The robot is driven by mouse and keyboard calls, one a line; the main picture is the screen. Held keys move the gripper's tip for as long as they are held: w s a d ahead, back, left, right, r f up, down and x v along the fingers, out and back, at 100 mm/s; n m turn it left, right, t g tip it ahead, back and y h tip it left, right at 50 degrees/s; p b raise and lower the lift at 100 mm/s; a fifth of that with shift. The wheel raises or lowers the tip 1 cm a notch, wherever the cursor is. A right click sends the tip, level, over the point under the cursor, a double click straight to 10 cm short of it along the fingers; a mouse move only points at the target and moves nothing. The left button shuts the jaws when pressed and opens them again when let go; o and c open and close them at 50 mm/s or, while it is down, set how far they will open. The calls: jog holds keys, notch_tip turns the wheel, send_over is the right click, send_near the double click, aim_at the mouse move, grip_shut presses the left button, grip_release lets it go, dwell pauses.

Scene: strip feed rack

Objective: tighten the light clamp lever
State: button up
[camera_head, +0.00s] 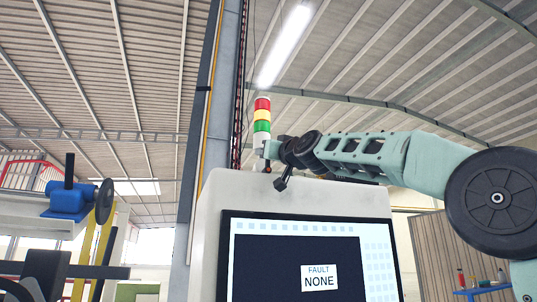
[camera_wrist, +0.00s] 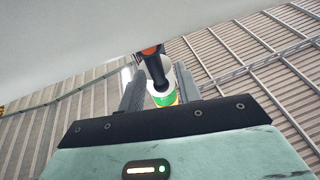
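The light clamp lever (camera_wrist: 154,68) is a dark bar with an orange-red end in the wrist view. It lies between the two fingers of my gripper (camera_wrist: 160,88), which are apart, with a visible gap on the right side of the lever. Contact on the left side is hard to judge. In the head view my gripper (camera_head: 268,152) is at the base of the signal light (camera_head: 262,115), above the cabinet top. The lever is mostly hidden there. The light stands upright with red, yellow and green bands; its green part also shows behind the lever in the wrist view (camera_wrist: 164,99).
The pale cabinet (camera_head: 213,215) stands below my gripper, with a screen (camera_head: 297,260) reading "FAULT NONE". Its pale surface fills the top of the wrist view (camera_wrist: 70,35). A steel column (camera_head: 207,130) rises behind on the left. A blue machine (camera_head: 70,198) is at the far left.

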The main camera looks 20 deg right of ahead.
jog(key=shift+f, duration=0.1)
jog(key=b+v, duration=1.4)
jog(key=v, duration=0.3)
jog(key=shift+s+b, duration=0.2)
jog(key=shift+b, duration=0.2)
jog(key=shift+d, duration=0.1)
